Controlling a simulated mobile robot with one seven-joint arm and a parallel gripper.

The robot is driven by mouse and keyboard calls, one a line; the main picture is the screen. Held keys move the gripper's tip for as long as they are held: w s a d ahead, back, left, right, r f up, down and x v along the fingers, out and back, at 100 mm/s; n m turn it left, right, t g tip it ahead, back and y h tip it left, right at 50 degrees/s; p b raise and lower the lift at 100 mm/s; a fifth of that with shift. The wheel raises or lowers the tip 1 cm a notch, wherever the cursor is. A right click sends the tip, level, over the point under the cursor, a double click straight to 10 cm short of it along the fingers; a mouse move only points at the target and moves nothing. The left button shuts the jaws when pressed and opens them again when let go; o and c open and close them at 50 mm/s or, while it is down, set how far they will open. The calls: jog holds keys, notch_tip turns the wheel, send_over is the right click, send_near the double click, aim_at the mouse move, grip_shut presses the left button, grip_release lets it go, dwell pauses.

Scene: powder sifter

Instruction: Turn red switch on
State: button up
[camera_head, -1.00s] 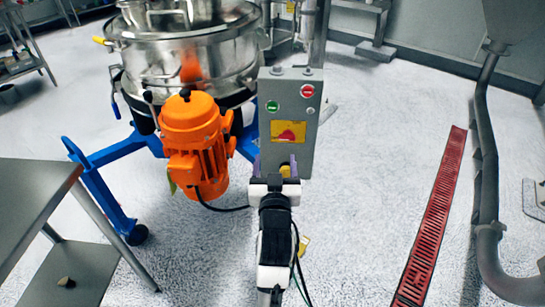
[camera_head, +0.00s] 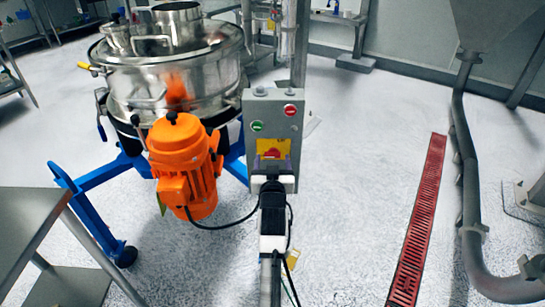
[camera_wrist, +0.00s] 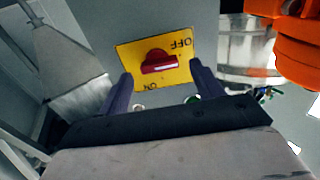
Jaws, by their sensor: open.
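The red switch (camera_head: 272,154) sits on a yellow plate on the front of a grey control box (camera_head: 290,103). In the wrist view the red switch (camera_wrist: 159,63) shows as a knob on the yellow plate (camera_wrist: 181,78), which has OFF and ON lettering and appears upside down. The knob lies roughly crosswise, and its exact setting is hard to tell. My gripper (camera_wrist: 160,82) is open, its two purple fingers on either side of the knob and empty between. In the head view my gripper (camera_head: 272,165) is at the lower part of the plate. Whether the fingers touch the knob is unclear.
A green button (camera_head: 257,126) and a red button (camera_head: 290,110) sit above the plate. An orange motor (camera_head: 185,160) and the steel sifter (camera_head: 170,75) stand left of the box. A steel table (camera_head: 30,225) is at lower left. Floor to the right is clear up to a red grate (camera_head: 420,220).

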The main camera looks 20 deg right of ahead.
jog(key=shift+w+d, duration=0.2)
jog(key=shift+w, duration=0.35)
jog(key=c, duration=1)
